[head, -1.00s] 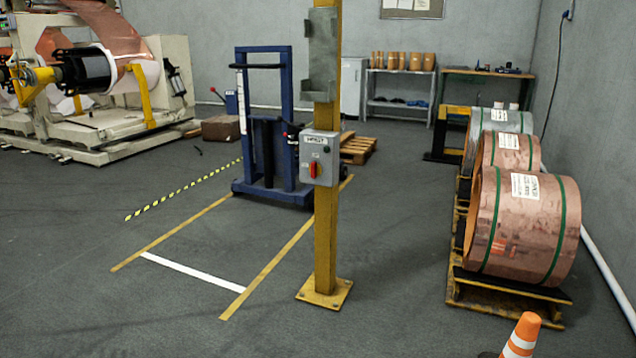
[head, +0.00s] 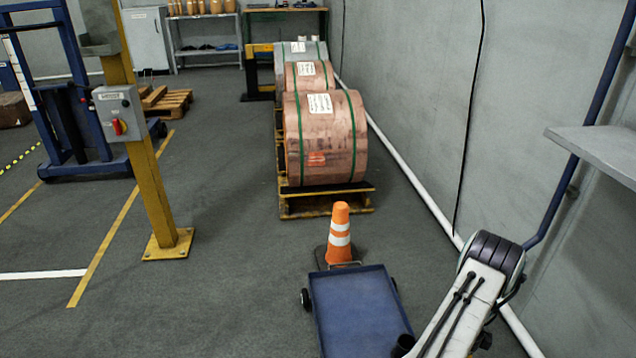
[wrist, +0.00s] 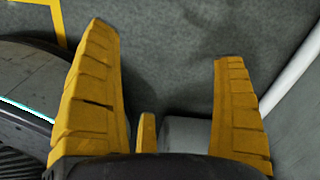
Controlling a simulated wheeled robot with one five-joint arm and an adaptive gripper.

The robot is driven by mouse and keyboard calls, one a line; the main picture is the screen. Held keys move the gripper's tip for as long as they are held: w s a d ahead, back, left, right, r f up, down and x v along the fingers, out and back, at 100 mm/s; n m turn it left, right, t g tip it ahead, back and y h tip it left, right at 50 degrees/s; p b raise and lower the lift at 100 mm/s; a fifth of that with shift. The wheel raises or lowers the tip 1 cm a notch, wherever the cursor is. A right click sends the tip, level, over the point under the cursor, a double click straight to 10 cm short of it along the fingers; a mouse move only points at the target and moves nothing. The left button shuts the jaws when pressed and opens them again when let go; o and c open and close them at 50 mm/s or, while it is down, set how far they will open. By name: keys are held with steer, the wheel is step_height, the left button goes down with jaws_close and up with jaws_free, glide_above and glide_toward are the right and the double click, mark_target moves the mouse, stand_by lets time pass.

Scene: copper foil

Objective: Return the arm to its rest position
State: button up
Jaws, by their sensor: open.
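My gripper (wrist: 168,75) shows in the wrist view with its two yellow ribbed fingers wide apart. It is open, and nothing is held between the fingers. Grey floor lies beyond the fingertips. In the head view, part of my arm, white with a dark joint, rises at the lower right. The gripper itself does not show in the head view.
A blue cart (head: 358,312) stands at the bottom centre, with an orange cone (head: 340,235) just behind it. Strapped copper coils (head: 326,140) rest on pallets beyond. A yellow post (head: 150,180) stands left. A grey shelf (head: 600,147) juts from the right. Floor between post and cart is clear.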

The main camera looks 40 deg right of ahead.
steer(key=w+a+r+n+p, duration=0.35)
steer(key=w+r, duration=0.25)
steer(key=r, duration=0.5)
steer(key=w+a+r+n+h+p, duration=0.1)
steer(key=w+a+r+n+p, duration=0.35)
steer(key=r, duration=0.65)
steer(key=w+a+r+n+p, duration=0.1)
steer(key=w+r+n+p, duration=0.2)
steer(key=w+r+p, duration=0.55)
steer(key=w+a+r+n+t+p, duration=0.1)
steer(key=a+r+n+p, duration=0.15)
steer(key=a+r, duration=0.4)
steer(key=w+a+r+n+p, duration=0.1)
steer(key=a+r+n, duration=0.25)
steer(key=r, duration=0.65)
steer(key=a+r+n+t+p, duration=0.1)
steer(key=a+r+n+p, duration=0.8)
steer(key=a+r, duration=0.6)
steer(key=s+a+r+n+p, duration=0.5)
steer(key=r, duration=0.3)
steer(key=s+a+r+n+t+y+p, duration=0.1)
steer(key=s+a+r+n+p, duration=0.4)
steer(key=r, duration=0.3)
steer(key=shift+s+a+r+n+p, duration=0.15)
steer(key=shift+s+a+n+p, duration=0.1)
steer(key=shift+a+n+p, duration=0.2)
